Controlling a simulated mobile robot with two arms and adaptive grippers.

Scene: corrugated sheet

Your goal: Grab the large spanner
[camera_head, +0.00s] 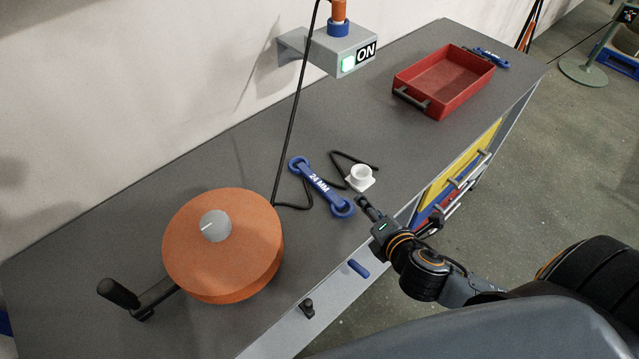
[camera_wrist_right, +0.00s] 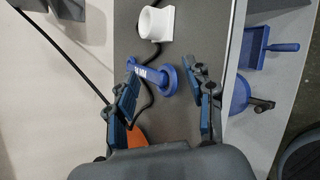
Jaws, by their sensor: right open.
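A blue spanner (camera_head: 319,186) marked "24 MM" lies on the grey bench top, with a ring at each end. In the right wrist view the spanner (camera_wrist_right: 151,77) lies ahead of and between the open fingers. A second, smaller-looking blue spanner (camera_head: 491,58) lies at the far end of the bench, behind the red tray. My right gripper (camera_head: 366,206) is over the bench's front edge, close to the near ring of the marked spanner. It is open and empty, and its fingers (camera_wrist_right: 165,95) show in the wrist view. My left gripper is in neither view.
A white fitting (camera_head: 360,178) and a black cable (camera_head: 293,120) lie close to the spanner. An orange wheel (camera_head: 222,245) with a crank stands at left. A red tray (camera_head: 447,80) stands at the back right. A grey switch box (camera_head: 342,50) reads "ON". The bench's middle is mostly clear.

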